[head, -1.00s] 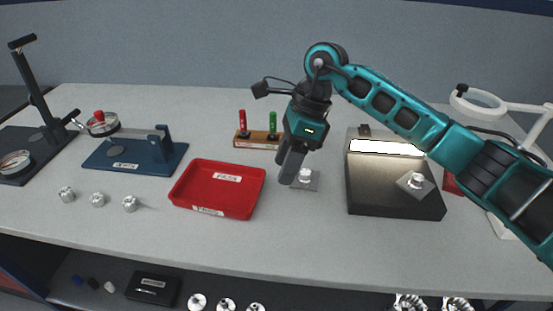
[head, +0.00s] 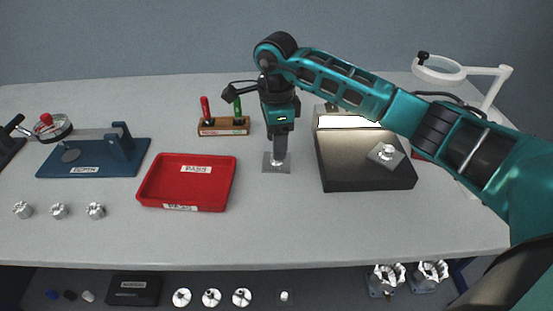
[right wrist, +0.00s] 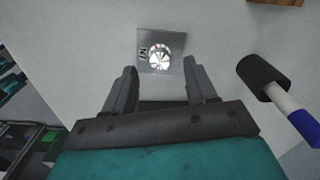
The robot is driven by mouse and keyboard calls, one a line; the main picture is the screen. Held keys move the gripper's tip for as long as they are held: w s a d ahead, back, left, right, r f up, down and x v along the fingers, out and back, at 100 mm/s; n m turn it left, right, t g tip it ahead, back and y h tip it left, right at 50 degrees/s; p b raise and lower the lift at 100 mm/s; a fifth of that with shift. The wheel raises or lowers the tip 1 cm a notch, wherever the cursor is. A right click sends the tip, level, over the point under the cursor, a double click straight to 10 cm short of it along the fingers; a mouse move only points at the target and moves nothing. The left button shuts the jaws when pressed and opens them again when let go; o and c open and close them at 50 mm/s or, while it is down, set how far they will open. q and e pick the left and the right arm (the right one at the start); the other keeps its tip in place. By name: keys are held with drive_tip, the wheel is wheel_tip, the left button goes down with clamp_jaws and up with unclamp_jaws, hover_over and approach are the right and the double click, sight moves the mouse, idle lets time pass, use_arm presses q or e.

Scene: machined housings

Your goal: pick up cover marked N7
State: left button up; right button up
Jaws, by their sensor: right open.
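The cover marked N7 (right wrist: 161,51) is a square grey metal plate with a shiny round boss, lying flat on the table in the right wrist view. It also shows in the head view (head: 270,168), partly hidden by my gripper. My right gripper (right wrist: 160,82) is open and empty, with its fingers apart on the near side of the cover. In the head view the right gripper (head: 277,158) points down above the cover. Whether the fingertips touch the plate cannot be told. My left gripper is not in view.
A red PASS tray (head: 146,197) lies left of the cover. A dark box with a lit strip (head: 368,180) stands right, bearing another square plate (head: 397,158). A wooden marker stand (head: 222,127) is behind. Several small metal parts sit front left.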

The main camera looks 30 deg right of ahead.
sight(269, 165)
wheel_tip(269, 165, down, 4)
drive_tip(key=shift+r, duration=0.25)
clamp_jaws()
idle(0.4)
